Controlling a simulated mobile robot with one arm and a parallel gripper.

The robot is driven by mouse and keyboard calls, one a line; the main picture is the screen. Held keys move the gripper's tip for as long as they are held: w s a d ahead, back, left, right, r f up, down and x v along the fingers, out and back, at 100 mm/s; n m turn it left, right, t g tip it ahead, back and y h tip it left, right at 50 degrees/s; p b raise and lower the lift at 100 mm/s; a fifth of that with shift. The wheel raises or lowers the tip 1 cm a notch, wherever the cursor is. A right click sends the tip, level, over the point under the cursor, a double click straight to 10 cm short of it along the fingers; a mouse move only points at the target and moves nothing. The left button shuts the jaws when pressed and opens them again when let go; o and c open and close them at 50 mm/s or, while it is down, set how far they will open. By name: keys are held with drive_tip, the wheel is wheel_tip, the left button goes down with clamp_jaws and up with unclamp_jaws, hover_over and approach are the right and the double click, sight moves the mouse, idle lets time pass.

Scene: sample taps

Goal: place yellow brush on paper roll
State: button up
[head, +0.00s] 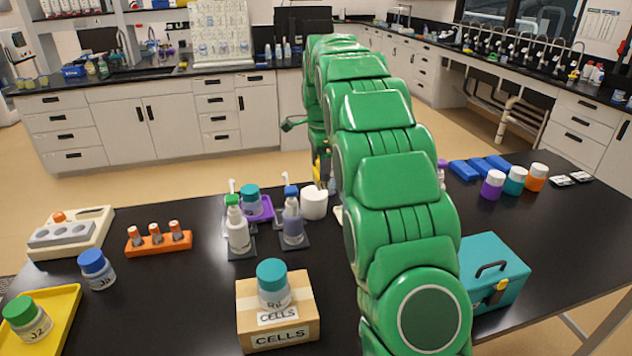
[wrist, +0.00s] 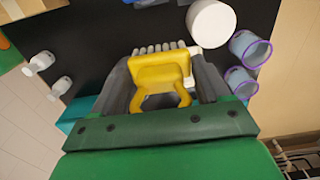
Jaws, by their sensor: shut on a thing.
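The yellow brush (wrist: 160,72) is between the two fingers of my gripper (wrist: 165,62) in the wrist view, and the gripper is shut on it. Pale bristle-like tips show at its far end. In the head view a bit of yellow (head: 322,166) shows beside my green arm, which hides most of the gripper. The white paper roll (head: 314,203) stands upright on the black table, to the right of the pump bottles. In the wrist view the paper roll (wrist: 211,24) is up and right of the brush, apart from it.
A pump bottle (head: 237,230) and a second one (head: 292,222) stand left of the roll. Purple-rimmed containers (wrist: 249,49) show in the wrist view. A cells box (head: 278,322) with a jar is in front, and a teal case (head: 495,270) is at right.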

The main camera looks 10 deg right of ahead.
drive_tip(key=w, duration=0.1)
drive_tip(key=w+f, duration=0.1)
drive_tip(key=w, duration=0.1)
drive_tip(key=shift+w+d+f, duration=0.15)
drive_tip(key=shift+f, duration=0.1)
drive_tip(key=w+f, duration=0.4)
drive_tip(key=f, duration=0.1)
drive_tip(key=shift+d+f, duration=0.2)
drive_tip(key=shift+w, duration=0.15)
drive_tip(key=shift+w+f, duration=0.1)
drive_tip(key=shift+f, duration=1.65)
drive_tip(key=o, duration=1)
drive_tip(key=shift+o, duration=0.2)
